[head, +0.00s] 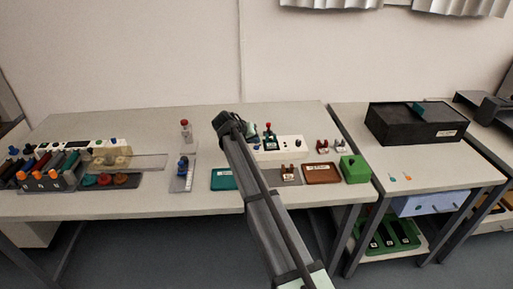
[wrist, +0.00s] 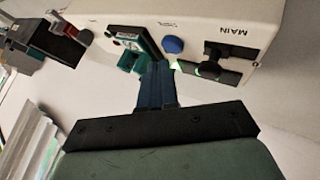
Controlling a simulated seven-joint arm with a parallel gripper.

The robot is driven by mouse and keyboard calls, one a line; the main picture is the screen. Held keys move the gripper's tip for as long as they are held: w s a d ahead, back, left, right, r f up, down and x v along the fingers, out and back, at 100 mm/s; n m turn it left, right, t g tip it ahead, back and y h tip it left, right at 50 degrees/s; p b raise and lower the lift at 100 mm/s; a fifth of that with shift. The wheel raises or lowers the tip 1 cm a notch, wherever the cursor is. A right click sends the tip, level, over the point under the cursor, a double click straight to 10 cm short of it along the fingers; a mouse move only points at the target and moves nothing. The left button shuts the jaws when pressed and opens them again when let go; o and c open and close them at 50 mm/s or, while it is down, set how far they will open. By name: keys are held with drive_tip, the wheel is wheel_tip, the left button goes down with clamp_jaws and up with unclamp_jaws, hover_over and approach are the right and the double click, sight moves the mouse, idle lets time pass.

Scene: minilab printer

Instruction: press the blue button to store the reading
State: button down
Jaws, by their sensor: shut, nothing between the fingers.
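The blue button (wrist: 173,45) is a round cap on a white housing (wrist: 205,15) in the wrist view. My gripper (wrist: 157,68) is shut and empty, its fingertips just below and left of the button in that picture. A small gap shows between tips and button; contact cannot be made out. A black switch (wrist: 215,62) with a green glow sits to the button's right, near the word MAIN. A teal and dark part (wrist: 135,48) sits to its left.
A red-topped knob (head: 268,127) stands close to my gripper. A teal tray (head: 224,179), brown tray (head: 322,173) and green block (head: 354,169) lie in front. Bare table lies between the teal tray and the grey plate (head: 183,181) at left.

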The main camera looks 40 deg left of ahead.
sight(254, 147)
drive_tip(key=shift+f, duration=0.15)
drive_tip(key=shift+f, duration=0.2)
drive_tip(key=shift+f, duration=0.45)
idle(1.0)
drive_tip(key=shift+r, duration=0.9)
drive_tip(key=shift+r, duration=0.15)
drive_tip(key=shift+r, duration=2.35)
